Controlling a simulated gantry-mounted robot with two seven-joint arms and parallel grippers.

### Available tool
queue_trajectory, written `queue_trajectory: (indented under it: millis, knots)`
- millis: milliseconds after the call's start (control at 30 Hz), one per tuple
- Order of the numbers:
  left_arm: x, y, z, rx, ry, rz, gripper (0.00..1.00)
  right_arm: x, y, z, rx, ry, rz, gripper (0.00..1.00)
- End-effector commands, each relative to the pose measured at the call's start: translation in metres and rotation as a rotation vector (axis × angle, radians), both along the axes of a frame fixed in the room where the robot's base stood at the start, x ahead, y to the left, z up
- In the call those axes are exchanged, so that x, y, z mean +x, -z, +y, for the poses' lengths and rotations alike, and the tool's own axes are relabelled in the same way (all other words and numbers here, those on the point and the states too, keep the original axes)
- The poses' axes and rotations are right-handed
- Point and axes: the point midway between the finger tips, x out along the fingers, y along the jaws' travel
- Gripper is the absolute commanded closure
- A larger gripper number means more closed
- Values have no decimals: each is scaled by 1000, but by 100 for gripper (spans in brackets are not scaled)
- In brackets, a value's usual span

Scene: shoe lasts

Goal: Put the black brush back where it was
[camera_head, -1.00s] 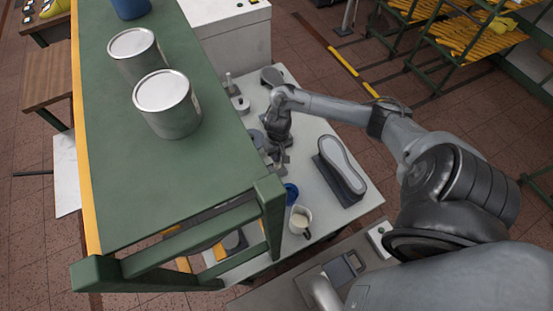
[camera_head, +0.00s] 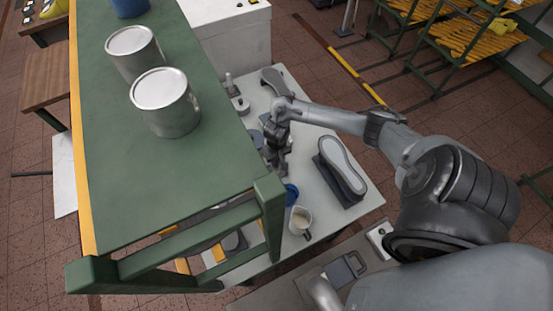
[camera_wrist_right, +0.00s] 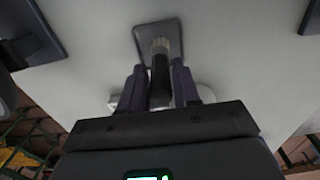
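The black brush (camera_wrist_right: 160,78) shows in the right wrist view, with pale bristles at its far end. It lies between the two fingers of my right gripper (camera_wrist_right: 157,88), which close in on both sides of its handle. The bristle end overlaps a dark grey rounded plate (camera_wrist_right: 148,28) on the pale table; I cannot tell whether they touch. In the head view my right gripper (camera_head: 277,160) is low over the table, beside the green shelf, and the brush cannot be made out there. My left gripper is in neither view.
A grey shoe last form (camera_head: 341,168) stands on the pale table (camera_head: 318,212) to the right. A blue round object (camera_head: 291,194) and a cream-filled jug (camera_head: 300,220) are near the front. The green shelf (camera_head: 170,190) with two metal cans (camera_head: 165,103) borders the left.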

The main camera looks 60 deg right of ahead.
Motion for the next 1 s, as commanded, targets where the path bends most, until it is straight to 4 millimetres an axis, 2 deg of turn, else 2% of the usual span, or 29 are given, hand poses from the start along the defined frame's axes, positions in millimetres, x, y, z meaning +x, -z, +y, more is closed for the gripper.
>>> queue_trajectory:
  millis: [33, 100, 467, 667, 1000]
  knots:
    - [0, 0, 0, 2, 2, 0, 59, 0, 0, 0, 0, 0, 0, 61]
    - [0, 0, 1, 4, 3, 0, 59, 0, 0, 0, 0, 0, 0, 52]
    - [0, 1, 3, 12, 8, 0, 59, 0, -4, 0, -1, 0, -1, 52]
    - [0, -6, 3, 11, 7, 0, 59, 1, -28, -1, -2, -1, -3, 52]
    - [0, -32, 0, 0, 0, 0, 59, 1, -93, -1, -5, -2, -4, 52]
